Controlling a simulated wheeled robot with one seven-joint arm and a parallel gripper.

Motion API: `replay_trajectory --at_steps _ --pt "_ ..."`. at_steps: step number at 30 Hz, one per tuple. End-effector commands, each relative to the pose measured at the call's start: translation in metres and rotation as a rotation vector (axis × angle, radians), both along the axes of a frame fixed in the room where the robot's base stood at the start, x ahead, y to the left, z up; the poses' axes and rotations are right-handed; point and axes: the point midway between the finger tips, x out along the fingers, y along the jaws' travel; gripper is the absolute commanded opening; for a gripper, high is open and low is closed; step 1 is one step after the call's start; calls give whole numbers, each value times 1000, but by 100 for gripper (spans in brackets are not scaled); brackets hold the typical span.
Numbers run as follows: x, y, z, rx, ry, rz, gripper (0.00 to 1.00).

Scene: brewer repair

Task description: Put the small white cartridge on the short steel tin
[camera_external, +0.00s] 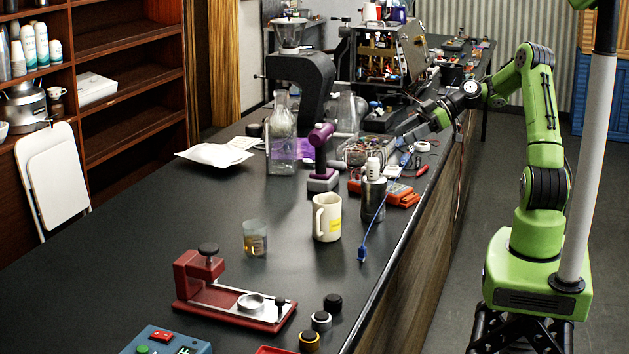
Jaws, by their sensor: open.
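A small white cartridge (374,168) stands upright at the top of a steel tin (373,200) on the black counter. From this angle it appears to rest on the tin's top, but I cannot see the contact clearly. My gripper (416,104) is open at the far right part of the counter, beside the opened brewer. It is well behind and to the right of the tin and cartridge, apart from both.
A cream mug (327,218), a purple-handled tool (321,160) and an orange-red device (398,193) stand close around the tin. A blue cable (378,232) runs in front of it. A glass bottle (282,138) stands further left.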

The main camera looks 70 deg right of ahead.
Motion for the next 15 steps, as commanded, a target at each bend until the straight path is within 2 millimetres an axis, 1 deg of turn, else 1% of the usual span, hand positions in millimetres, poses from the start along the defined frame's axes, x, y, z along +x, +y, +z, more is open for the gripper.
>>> replay_trajectory --at_steps 1,3,5,7,8,11,12,13,15 --pt "-7 -5 5 -1 -1 -3 59" --pt "-14 -10 10 1 -1 -2 59" --pt "-18 -12 12 0 1 0 59" --pt "-18 -5 13 -7 24 10 59" --pt "-17 3 12 -14 50 15 59" --pt "-14 47 9 -68 200 32 59" --pt "-17 68 8 -101 278 26 59" --pt "-21 84 8 -128 333 15 59" --pt "-36 117 10 -194 446 -36 59"
